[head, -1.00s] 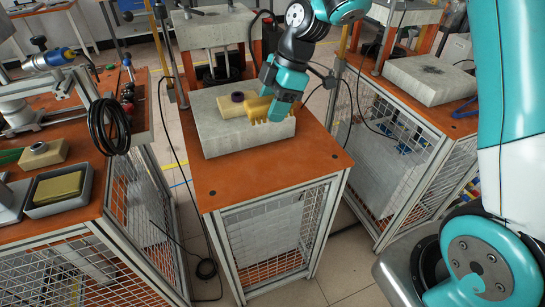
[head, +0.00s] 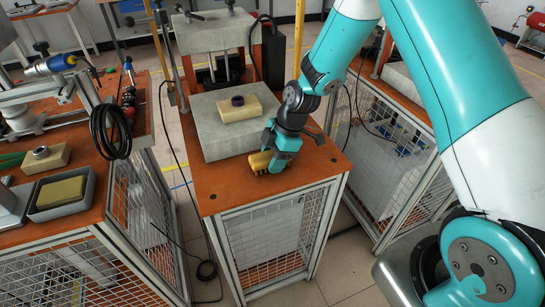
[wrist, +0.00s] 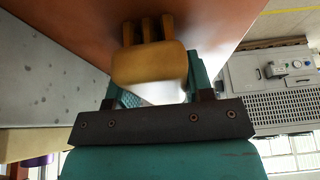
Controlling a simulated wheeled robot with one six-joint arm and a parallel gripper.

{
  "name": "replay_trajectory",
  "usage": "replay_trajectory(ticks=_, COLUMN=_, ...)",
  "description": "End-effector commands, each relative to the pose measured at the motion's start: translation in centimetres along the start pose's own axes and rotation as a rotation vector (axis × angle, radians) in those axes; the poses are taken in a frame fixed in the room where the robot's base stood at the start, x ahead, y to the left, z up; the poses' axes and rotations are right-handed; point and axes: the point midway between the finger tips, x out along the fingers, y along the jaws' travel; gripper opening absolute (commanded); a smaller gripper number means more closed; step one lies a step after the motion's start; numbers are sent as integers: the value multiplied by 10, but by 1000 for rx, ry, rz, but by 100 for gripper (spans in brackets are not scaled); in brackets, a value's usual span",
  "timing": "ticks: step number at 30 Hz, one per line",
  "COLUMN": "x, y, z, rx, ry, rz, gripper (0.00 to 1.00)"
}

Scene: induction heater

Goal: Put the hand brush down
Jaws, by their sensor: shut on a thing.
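The hand brush (head: 259,163) is yellow with thick stubby bristles. My gripper (head: 270,161) is shut on it at the front part of the orange bench top (head: 232,196), just in front of the grey slab. In the wrist view the brush (wrist: 150,66) sits between the teal fingers, bristles towards the orange surface. The brush is at or very close to the bench top; I cannot tell whether it touches. Part of the brush is hidden behind my gripper.
The grey slab (head: 216,136) carries a beige block (head: 262,106) with a dark ring (head: 238,100). A press frame (head: 215,27) stands behind. The bench top is clear at the front left. Another bench (head: 80,213) stands at the left with a black cable coil (head: 108,128).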

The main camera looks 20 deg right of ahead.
Motion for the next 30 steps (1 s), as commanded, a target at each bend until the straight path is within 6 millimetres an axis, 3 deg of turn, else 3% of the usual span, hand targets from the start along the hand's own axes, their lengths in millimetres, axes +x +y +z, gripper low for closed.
replay_trajectory(ticks=5, x=3, y=0, z=1, rx=0, ry=0, rz=0, gripper=22)
replay_trajectory(ticks=6, x=2, y=0, z=1, rx=0, ry=0, rz=0, gripper=57)
replay_trajectory(ticks=9, x=2, y=0, z=1, rx=0, ry=0, rz=0, gripper=73)
replay_trajectory(ticks=20, x=-7, y=1, z=0, rx=0, ry=0, rz=2, gripper=73)
replay_trajectory(ticks=30, x=-76, y=1, z=0, rx=0, ry=0, rz=6, gripper=73)
